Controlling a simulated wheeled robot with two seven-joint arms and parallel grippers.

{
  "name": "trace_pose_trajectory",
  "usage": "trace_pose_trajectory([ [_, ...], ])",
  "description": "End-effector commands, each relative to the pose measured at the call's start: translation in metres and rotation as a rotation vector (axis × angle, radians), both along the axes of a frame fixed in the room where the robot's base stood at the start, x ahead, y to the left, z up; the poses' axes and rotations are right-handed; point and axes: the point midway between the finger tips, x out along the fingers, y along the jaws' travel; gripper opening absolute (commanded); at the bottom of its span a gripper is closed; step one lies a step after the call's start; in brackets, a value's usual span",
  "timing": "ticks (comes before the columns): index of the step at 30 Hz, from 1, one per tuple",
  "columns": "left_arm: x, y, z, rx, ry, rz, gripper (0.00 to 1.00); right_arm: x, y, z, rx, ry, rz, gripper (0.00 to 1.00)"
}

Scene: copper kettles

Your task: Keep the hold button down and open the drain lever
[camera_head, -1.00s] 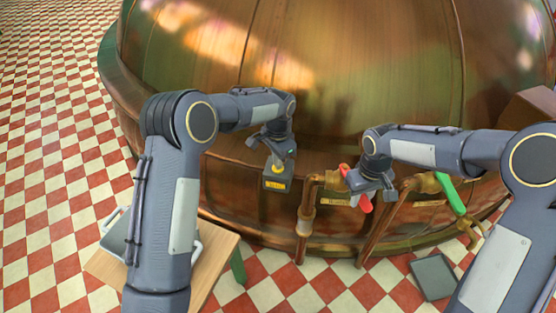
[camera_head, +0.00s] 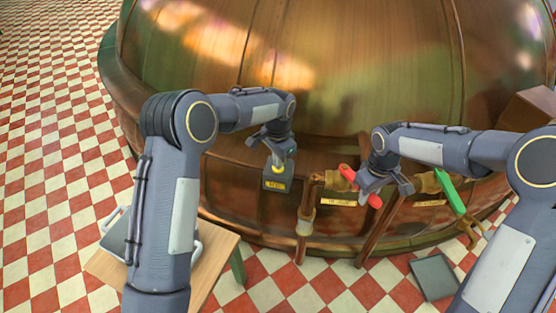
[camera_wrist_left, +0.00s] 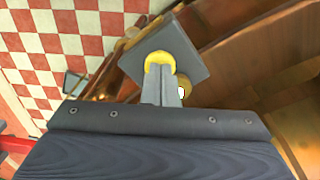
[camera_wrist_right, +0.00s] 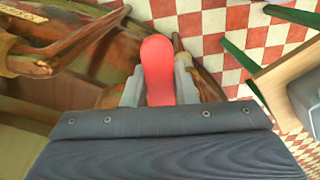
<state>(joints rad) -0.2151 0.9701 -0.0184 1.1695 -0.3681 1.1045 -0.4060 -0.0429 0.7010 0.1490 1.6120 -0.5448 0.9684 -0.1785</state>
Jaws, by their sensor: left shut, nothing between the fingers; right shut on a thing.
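The yellow hold button (camera_wrist_left: 157,59) sits on a dark box (camera_head: 276,184) at the front of the copper kettle. My left gripper (camera_wrist_left: 164,84) is shut and empty, with its fingertips against the button from above. The fingers partly hide the button. A red lever (camera_head: 347,173) sits on the left copper pipe. My right gripper (camera_head: 373,191) is shut on this red lever, which also shows between its fingers in the right wrist view (camera_wrist_right: 157,72). A green lever (camera_head: 449,192) is on the pipe further right, untouched. The valve labels are too small to read.
The large copper kettle (camera_head: 300,60) fills the back. A wooden table (camera_head: 213,262) with a tray (camera_head: 115,236) stands at the front left. A dark square plate (camera_head: 434,277) lies on the checkered floor at the right.

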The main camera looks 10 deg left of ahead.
Motion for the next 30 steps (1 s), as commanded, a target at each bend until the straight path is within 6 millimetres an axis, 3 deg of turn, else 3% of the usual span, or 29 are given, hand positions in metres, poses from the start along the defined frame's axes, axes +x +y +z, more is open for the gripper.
trace_pose_trajectory([
  [2,0.0,0.0,0.0,0.0,0.0,0.0,0.0,0.001,0.0,0.0,0.001,-0.003,-0.001,0.03],
  [3,0.0,0.0,0.0,0.0,0.0,0.0,0.0,0.001,0.0,0.0,0.001,-0.003,-0.001,0.29],
  [9,0.0,0.0,-0.001,0.0,0.0,0.0,0.0,0.0,0.0,0.0,0.0,-0.002,-0.001,0.55],
  [20,0.0,0.0,0.003,0.001,-0.001,0.0,0.0,0.0,0.0,0.003,0.0,0.0,-0.002,0.55],
  [30,0.0,0.0,0.031,0.0,-0.001,0.0,0.0,0.0,0.0,0.024,0.0,0.0,-0.002,0.55],
])
